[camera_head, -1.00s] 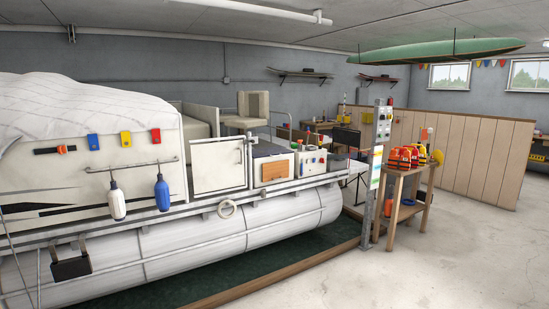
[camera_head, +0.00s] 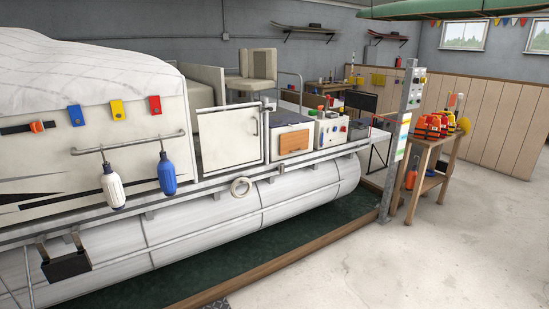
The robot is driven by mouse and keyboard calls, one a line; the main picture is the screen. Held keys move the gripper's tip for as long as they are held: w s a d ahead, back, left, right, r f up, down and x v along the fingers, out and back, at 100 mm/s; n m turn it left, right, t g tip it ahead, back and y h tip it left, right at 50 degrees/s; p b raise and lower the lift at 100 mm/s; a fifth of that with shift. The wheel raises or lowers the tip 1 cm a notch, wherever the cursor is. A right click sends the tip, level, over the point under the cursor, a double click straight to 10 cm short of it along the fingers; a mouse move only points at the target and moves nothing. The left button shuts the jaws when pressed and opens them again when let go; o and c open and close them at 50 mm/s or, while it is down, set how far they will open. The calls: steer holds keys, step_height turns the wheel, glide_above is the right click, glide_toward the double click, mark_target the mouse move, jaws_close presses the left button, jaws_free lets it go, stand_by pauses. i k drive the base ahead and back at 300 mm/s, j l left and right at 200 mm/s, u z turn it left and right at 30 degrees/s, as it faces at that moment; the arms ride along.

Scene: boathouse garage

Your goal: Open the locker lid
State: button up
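What looks like the locker is a low white box (camera_head: 272,145) with an orange-brown panel (camera_head: 294,141) on its front. It stands on the pontoon boat's deck, right of the white gate. Its dark bluish-grey top, probably the lid (camera_head: 288,119), looks flat and down. A handle on the lid is too small to make out. My gripper is not in view.
The white boat gate (camera_head: 230,138) appears shut. A white console (camera_head: 331,130) with coloured knobs stands right of the box. A grey post (camera_head: 407,125) and a wooden table (camera_head: 431,146) with orange life vests stand farther right. The concrete floor (camera_head: 390,265) at the lower right is clear.

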mark_target(291, 119)
steer(key=i+u, duration=0.2)
steer(key=i, duration=1.75)
